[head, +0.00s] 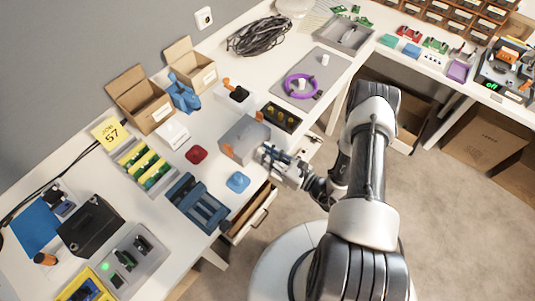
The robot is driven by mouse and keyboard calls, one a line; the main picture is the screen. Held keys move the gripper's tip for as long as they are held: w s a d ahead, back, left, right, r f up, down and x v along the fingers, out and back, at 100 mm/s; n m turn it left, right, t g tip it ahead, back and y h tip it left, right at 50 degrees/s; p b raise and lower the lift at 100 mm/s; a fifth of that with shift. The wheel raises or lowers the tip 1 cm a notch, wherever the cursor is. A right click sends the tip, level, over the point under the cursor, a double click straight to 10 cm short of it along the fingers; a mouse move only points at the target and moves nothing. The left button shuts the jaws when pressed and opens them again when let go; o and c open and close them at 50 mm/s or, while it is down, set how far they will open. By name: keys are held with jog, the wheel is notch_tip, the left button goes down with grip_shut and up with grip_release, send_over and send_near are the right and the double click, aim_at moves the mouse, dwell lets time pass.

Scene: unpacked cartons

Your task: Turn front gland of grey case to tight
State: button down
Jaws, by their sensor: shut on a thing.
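The grey case (245,138) stands on the white workbench near its front edge, in the middle of the head view. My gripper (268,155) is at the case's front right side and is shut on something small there. That thing sits where the front gland would be, but my fingers hide it. I cannot tell the gland's turn or how tight it is.
A blue vise (197,205), a red piece (196,154) and a light blue piece (237,182) lie left of the case. A black tray (281,117) stands just behind it. An open drawer (252,214) sticks out below the bench edge. Cartons (140,98) stand by the wall.

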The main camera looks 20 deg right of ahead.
jog(key=shift+m, duration=0.6)
jog(key=c, duration=1.7)
grip_release()
jog(key=v, duration=1.2)
jog(key=shift+r, duration=0.1)
